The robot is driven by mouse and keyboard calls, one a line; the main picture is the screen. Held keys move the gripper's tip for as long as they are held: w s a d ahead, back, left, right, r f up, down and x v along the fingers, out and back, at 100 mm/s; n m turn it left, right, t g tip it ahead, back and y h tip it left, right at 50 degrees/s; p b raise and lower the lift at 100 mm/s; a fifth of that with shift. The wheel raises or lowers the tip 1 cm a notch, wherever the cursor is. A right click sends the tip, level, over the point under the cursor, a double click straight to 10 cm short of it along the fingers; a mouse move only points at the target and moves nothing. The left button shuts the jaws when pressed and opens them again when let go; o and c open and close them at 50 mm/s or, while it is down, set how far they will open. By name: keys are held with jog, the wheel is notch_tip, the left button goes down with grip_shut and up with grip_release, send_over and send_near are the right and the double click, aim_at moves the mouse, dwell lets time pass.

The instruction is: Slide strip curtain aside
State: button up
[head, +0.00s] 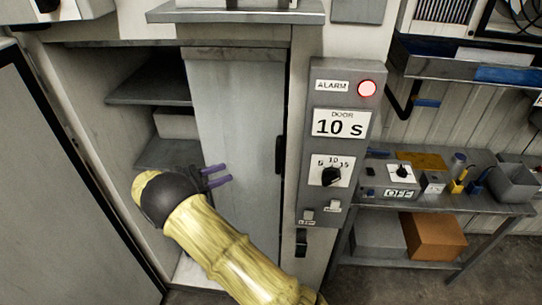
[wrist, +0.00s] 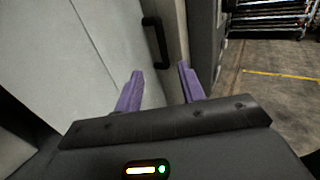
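No strip curtain with separate strips is plain to see. A flat pale grey panel (head: 237,110) covers the right part of a cabinet opening; its left part stands open. A black handle (head: 279,155) is at the panel's right edge. In the wrist view the same handle (wrist: 155,42) lies ahead, beyond the fingertips. My gripper (head: 217,175) has purple fingers, is in front of the panel and left of the handle. In the wrist view my gripper (wrist: 158,80) is open, with nothing between its fingers. Contact with the panel cannot be told.
Shelves (head: 150,88) show inside the cabinet's open left part. A grey control box (head: 335,140) with a lit red alarm lamp stands right of the panel. A bench (head: 450,205) with small items is farther right. A large grey door (head: 60,190) is at left.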

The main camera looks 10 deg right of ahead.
aim_at(272, 156)
jog(key=p+x, duration=0.8)
jog(key=x, duration=0.9)
jog(key=shift+d+f, duration=0.1)
jog(key=shift+d, duration=0.1)
grip_shut()
